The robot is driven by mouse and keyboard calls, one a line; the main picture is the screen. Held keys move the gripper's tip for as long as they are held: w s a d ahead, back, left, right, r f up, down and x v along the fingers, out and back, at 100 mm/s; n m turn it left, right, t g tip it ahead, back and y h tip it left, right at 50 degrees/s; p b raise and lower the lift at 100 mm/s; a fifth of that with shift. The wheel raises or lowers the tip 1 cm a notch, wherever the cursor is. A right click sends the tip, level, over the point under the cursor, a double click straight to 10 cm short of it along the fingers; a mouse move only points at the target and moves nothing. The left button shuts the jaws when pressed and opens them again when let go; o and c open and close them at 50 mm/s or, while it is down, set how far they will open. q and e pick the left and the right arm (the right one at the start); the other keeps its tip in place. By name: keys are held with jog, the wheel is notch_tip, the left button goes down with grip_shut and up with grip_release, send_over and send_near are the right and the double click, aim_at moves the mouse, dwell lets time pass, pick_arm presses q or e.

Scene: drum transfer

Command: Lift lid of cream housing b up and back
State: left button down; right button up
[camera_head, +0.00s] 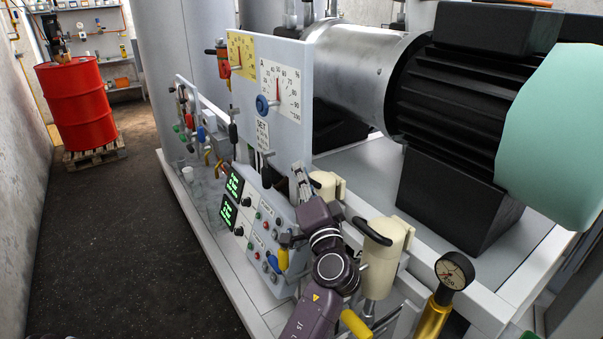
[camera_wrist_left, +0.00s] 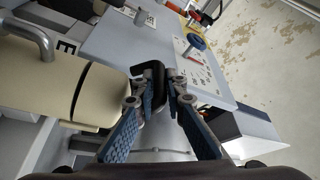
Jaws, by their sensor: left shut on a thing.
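Two cream housings show in the head view. The nearer one (camera_head: 384,262) is upright, with a black handle (camera_head: 372,231) on its top. The farther one (camera_head: 328,184) is partly hidden behind my left gripper (camera_head: 302,182). No letter b is readable on either. In the wrist view, a cream housing (camera_wrist_left: 42,78) lies at the left, and a dark seam divides it from its lid (camera_wrist_left: 100,102). The lid sits against the body along that seam. My left gripper (camera_wrist_left: 168,88) is shut on the lid's black handle (camera_wrist_left: 153,76). My right gripper is out of view.
A control panel (camera_head: 262,238) with green displays and a gauge board (camera_head: 283,92) stand close to my left arm. A large motor (camera_head: 450,105) is behind the housings. A pressure gauge (camera_head: 454,271) is at the right. The floor at left is clear up to a red drum (camera_head: 75,103).

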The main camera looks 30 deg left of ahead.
aim_at(318, 175)
pick_arm(q)
jog(key=r+m+p, duration=0.1)
jog(key=p, duration=0.1)
jog(key=w+r+m+h+p, duration=0.1)
jog(key=r+p, duration=0.1)
jog(key=p, duration=0.1)
jog(key=w+r+m+p, duration=0.1)
jog(key=p, duration=0.1)
jog(key=shift+d+r+m, duration=0.15)
jog(key=shift+d+m, duration=0.1)
jog(key=shift+m, duration=0.05)
jog(key=shift+w+d+r+m+g+p, duration=0.1)
jog(key=shift+w+r+m+g+p, duration=0.15)
jog(key=shift+m+p, duration=0.2)
jog(key=shift+w+d, duration=0.1)
jog(key=shift+w, duration=0.15)
jog(key=shift+w+d+r, duration=0.2)
jog(key=shift+w+r, duration=0.15)
jog(key=shift+w, duration=0.2)
jog(key=shift+w+d+r, duration=0.2)
jog(key=shift+w+r, duration=0.1)
jog(key=shift+w, duration=0.2)
jog(key=c, duration=2.3)
grip_release()
jog(key=shift+c, duration=0.2)
jog(key=shift+o, duration=0.5)
jog(key=shift+a+f, duration=0.15)
jog(key=shift+a, duration=0.05)
jog(key=shift+h, duration=0.4)
